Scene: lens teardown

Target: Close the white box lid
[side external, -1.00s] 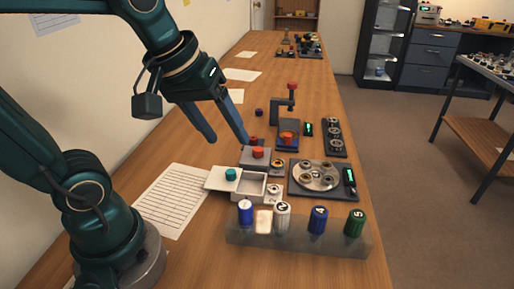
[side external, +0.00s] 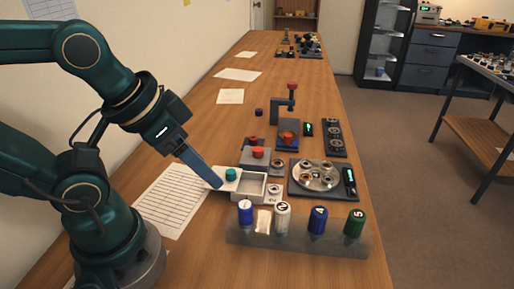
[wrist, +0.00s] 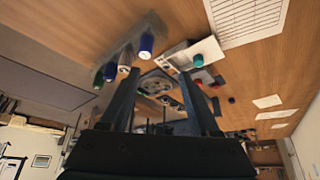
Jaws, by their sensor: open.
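The white box (side external: 248,188) sits on the table with its tray partly open; its hollow inside shows. Its white lid (side external: 225,186), with a teal knob (side external: 231,174), is slid out to the left of the box. In the wrist view, the lid (wrist: 208,48) and teal knob (wrist: 198,60) show just beyond one finger. My gripper (side external: 217,184) is low at the lid's left end, one finger hiding part of that edge; I cannot tell if it touches. In the wrist view, my gripper (wrist: 160,74) has its fingers apart, with nothing held between them.
A grey box with a red knob (side external: 258,153) stands just behind the white box. A clear rack (side external: 300,241) of several coloured cylinders stands in front. A dark tray with a round plate (side external: 318,176) is to the right. A lined sheet (side external: 172,200) lies on the left.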

